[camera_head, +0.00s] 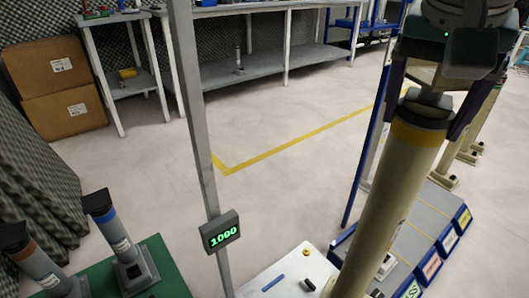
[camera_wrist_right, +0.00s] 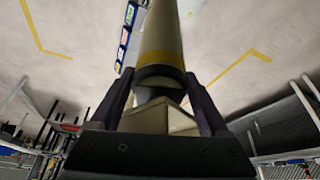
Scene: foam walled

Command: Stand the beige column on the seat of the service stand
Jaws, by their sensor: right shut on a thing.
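The beige column (camera_head: 392,200) is a long tube with a yellow band near its upper end. It hangs slightly tilted in the head view, its lower end running out of the bottom of the picture. My right gripper (camera_head: 428,108) is shut on the column's dark-capped upper end. The right wrist view shows both fingers (camera_wrist_right: 165,98) on either side of that end, with the column (camera_wrist_right: 162,38) extending away. I cannot tell for certain which thing is the service stand, and no seat shows clearly. My left gripper is not in view.
A grey post with a green display (camera_head: 220,231) rises left of the column. A white surface (camera_head: 300,268) holds a blue pen-like item. Blue-edged labelled trays (camera_head: 430,265) lie at right. Grey posts in sockets (camera_head: 117,240) stand at lower left. The middle floor is clear.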

